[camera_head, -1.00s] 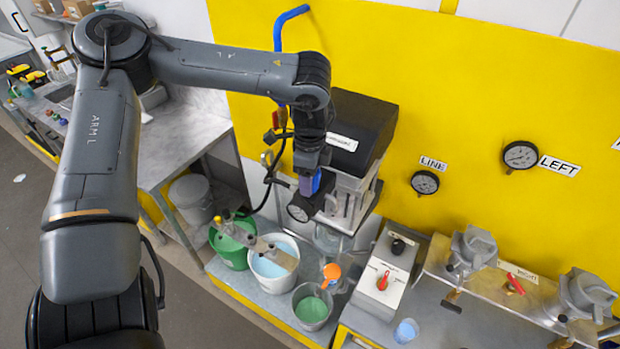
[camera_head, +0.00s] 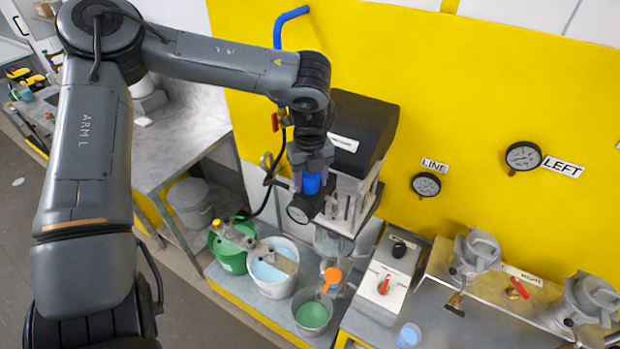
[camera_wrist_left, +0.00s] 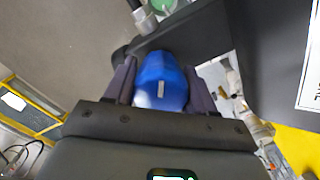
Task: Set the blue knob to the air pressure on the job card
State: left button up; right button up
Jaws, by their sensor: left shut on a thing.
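The blue knob (camera_head: 311,183) sits above a round black-rimmed gauge (camera_head: 299,213) on the regulator, at the left side of the black-topped unit. My left gripper (camera_head: 312,178) comes down on it from above and is shut on it. In the left wrist view the blue knob (camera_wrist_left: 161,82) lies between the two fingers, with a small pale mark on its face. The gauge's needle is too small to read. The job card cannot be made out for certain. My right gripper is not in view.
The black-topped unit (camera_head: 364,125) stands close to the right of my left gripper. Green (camera_head: 231,250) and white (camera_head: 272,268) buckets and a grey cup of green liquid (camera_head: 312,314) stand below. Gauges labelled LINE (camera_head: 426,184) and LEFT (camera_head: 523,156) hang on the yellow wall.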

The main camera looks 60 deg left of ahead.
pick_arm(q)
jog(key=m, duration=1)
jog(key=shift+m+p, duration=0.3)
jog(key=shift+m, duration=0.3)
jog(key=o, duration=1)
jog(key=shift+r, duration=0.15)
notch_tip(320, 180, up, 11)
jog(key=shift+f+b, duration=0.2)
jog(key=shift+b, duration=0.5)
